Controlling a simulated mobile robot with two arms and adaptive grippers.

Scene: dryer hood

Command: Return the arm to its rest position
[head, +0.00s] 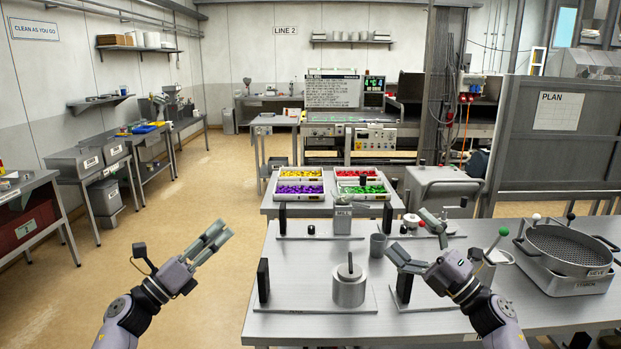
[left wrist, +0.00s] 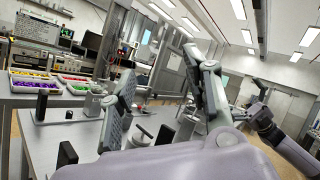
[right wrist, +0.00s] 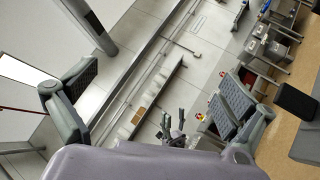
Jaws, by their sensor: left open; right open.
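My left gripper (head: 213,238) is raised over the floor to the left of the metal table (head: 300,262). It is empty, and its open fingers also show in the left wrist view (left wrist: 165,98). My right gripper (head: 418,238) is above the right part of the same table, with its fingers spread and nothing between them. In the right wrist view its fingers (right wrist: 150,95) stand wide apart, pointing toward the wall and shelves. Which arm the task means cannot be told from the frames.
A lidded metal pot (head: 349,289) stands on the table, with a grey cup (head: 378,245) behind it. A round sieve (head: 566,250) sits at the right. Trays of colored pieces (head: 300,188) stand on a table behind. The floor at the left is clear.

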